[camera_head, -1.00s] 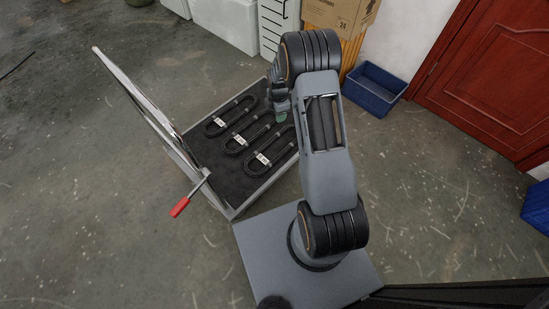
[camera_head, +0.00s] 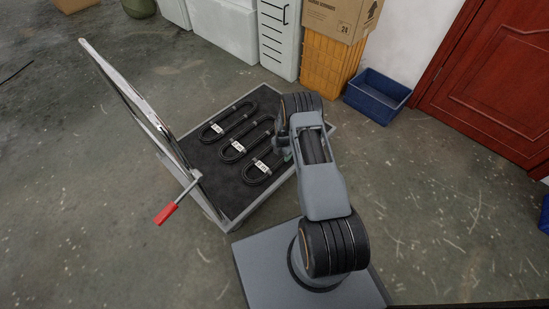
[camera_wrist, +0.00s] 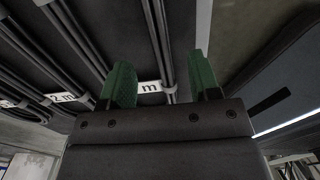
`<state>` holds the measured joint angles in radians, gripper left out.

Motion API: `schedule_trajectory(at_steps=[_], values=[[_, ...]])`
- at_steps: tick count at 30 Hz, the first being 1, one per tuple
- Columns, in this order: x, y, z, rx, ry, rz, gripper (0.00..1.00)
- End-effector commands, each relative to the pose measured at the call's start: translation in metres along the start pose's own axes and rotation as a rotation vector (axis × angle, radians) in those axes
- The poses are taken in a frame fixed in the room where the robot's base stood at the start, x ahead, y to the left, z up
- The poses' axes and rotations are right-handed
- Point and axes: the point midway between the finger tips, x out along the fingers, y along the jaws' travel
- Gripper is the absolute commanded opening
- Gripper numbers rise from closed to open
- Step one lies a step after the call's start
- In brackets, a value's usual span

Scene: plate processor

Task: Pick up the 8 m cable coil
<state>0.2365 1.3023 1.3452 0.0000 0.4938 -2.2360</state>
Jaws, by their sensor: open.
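Three dark cable coils with white labels lie side by side on the black bed of a flat cart: a far coil (camera_head: 216,129), a middle coil (camera_head: 239,146) and a near coil (camera_head: 262,167). Their label figures are too small to read surely in the head view. My gripper (camera_wrist: 162,80) is open, its two green fingers apart and empty, over dark cables in the wrist view. A white label (camera_wrist: 150,87) ending in "m" shows between the fingers, its number hidden by the left finger. Another label (camera_wrist: 62,97) to the left seems to read "2 m".
The cart (camera_head: 232,214) has an upright frame (camera_head: 140,112) at its left and a red-ended lever (camera_head: 167,213). A blue bin (camera_head: 377,96), a yellow crate (camera_head: 331,62) and white boxes stand behind. The floor left of the cart is clear.

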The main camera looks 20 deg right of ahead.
Motion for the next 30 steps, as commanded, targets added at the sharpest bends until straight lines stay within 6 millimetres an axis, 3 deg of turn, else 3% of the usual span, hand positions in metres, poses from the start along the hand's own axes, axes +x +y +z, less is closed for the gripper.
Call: schedule_trajectory(at_steps=[7,17,25,30], values=[[0.012,0.000,-0.001,0.000,0.001,-0.001,0.57],[0.053,0.001,-0.004,0.000,0.000,0.001,0.57],[0.054,0.001,-0.004,0.000,0.000,0.002,0.57],[0.054,0.001,-0.004,0.000,0.000,0.002,0.40]])
